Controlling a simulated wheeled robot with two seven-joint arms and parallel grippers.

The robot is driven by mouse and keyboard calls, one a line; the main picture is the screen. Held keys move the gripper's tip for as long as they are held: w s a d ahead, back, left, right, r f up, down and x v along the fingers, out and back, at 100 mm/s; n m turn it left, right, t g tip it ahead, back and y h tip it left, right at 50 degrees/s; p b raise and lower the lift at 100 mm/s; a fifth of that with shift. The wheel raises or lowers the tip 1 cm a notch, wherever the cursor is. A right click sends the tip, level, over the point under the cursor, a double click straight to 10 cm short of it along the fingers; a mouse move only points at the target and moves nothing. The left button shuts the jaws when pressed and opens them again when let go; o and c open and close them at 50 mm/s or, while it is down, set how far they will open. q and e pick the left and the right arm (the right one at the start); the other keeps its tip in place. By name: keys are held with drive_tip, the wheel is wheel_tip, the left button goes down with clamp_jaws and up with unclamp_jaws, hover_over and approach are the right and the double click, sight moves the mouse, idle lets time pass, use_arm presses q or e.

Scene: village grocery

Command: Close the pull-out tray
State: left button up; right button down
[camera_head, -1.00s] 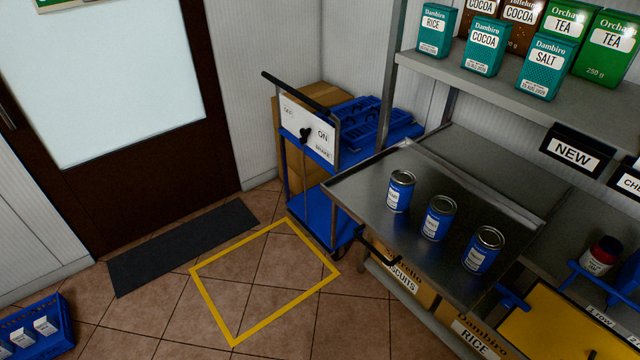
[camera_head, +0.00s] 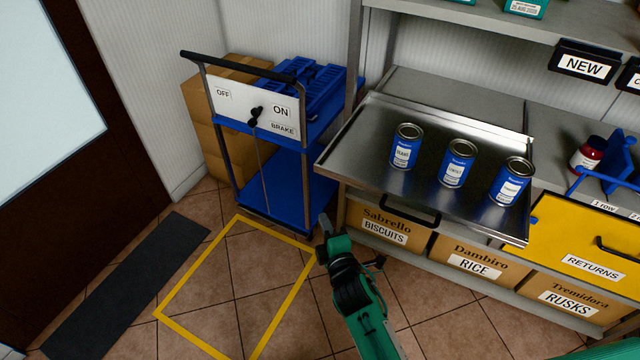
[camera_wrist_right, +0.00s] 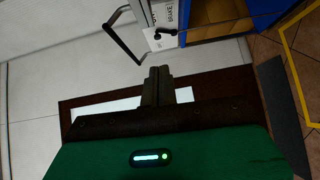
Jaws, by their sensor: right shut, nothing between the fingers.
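The pull-out tray (camera_head: 365,150) is a steel tray drawn out from the shelf unit, with a black bar handle (camera_head: 410,211) on its front. Three blue cans stand upright on it: a left can (camera_head: 405,148), a middle can (camera_head: 457,165) and a right can (camera_head: 511,182). My right gripper (camera_head: 325,228) is left of the handle and apart from it, near the tray's left front corner in the picture. In the right wrist view its fingers (camera_wrist_right: 158,86) are together and empty. My left gripper is not in view.
A blue trolley (camera_head: 270,130) with a brake panel stands left of the tray. Biscuit, rice and rusks boxes sit below the tray. A yellow returns drawer (camera_head: 590,235) is to the right. A yellow floor outline (camera_head: 185,270) encloses bare tiles.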

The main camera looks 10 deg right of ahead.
drive_tip(key=r, duration=0.2)
drive_tip(key=p, duration=0.1)
approach(317, 169)
drive_tip(key=w+a, duration=0.3)
drive_tip(key=a, duration=0.1)
drive_tip(key=shift+w+d+f+p, duration=0.2)
drive_tip(key=shift+w+d+p, duration=0.2)
drive_tip(key=shift+w+d, duration=0.95)
drive_tip(key=shift+w, duration=0.05)
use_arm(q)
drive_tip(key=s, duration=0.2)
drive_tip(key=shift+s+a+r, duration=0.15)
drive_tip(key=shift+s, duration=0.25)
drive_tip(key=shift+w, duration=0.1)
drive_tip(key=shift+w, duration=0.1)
use_arm(e)
drive_tip(key=shift+w, duration=0.1)
